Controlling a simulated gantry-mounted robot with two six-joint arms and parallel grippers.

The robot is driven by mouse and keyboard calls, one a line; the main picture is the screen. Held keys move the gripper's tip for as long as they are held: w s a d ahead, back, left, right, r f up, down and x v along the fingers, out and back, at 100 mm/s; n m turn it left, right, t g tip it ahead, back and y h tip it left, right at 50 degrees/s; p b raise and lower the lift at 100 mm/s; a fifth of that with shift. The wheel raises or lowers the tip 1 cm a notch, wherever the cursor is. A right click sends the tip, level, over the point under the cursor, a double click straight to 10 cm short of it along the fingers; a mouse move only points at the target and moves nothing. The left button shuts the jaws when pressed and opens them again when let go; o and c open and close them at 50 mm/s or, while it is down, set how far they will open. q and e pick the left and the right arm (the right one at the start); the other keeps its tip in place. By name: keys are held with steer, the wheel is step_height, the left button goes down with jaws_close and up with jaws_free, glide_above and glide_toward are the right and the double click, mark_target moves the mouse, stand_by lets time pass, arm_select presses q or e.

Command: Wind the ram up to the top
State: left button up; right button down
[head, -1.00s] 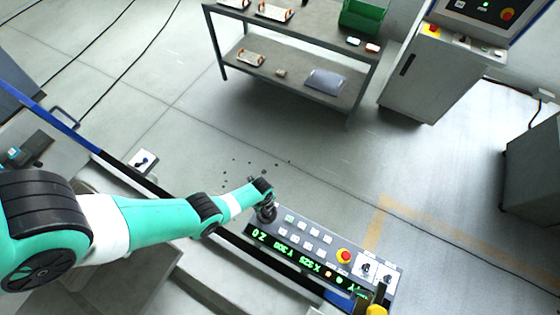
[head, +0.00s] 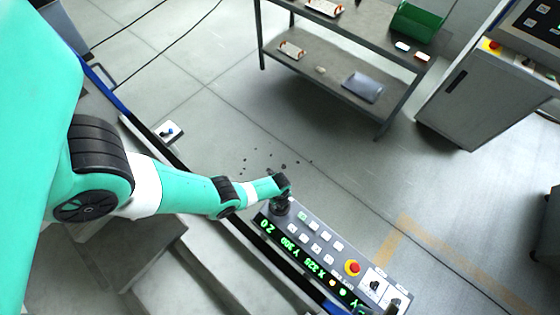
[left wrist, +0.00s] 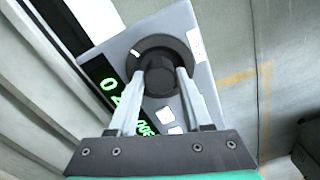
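The control panel (head: 322,240) is a grey slab with green figures, and its display (head: 300,262) seems to read X 325, Y 300, Z 0. A dark round knob (head: 280,204) is at its upper left end. In the left wrist view the knob (left wrist: 160,50) shows a dark ring with a small white mark at its upper left. My left gripper (left wrist: 159,78) has one finger on each side of the knob's hub and seems shut on it. The ram cannot be made out. My right gripper is not in view.
White keys and a red stop button (head: 352,268) lie along the panel, with dark switches at its right end. A shelf table (head: 345,40) with a green bin (head: 415,22) and a grey cabinet (head: 480,95) stand beyond. The floor between is open, with dark specks near the panel.

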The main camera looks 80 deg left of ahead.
arm_select(q)
jaws_close()
steer(key=shift+n, duration=0.3)
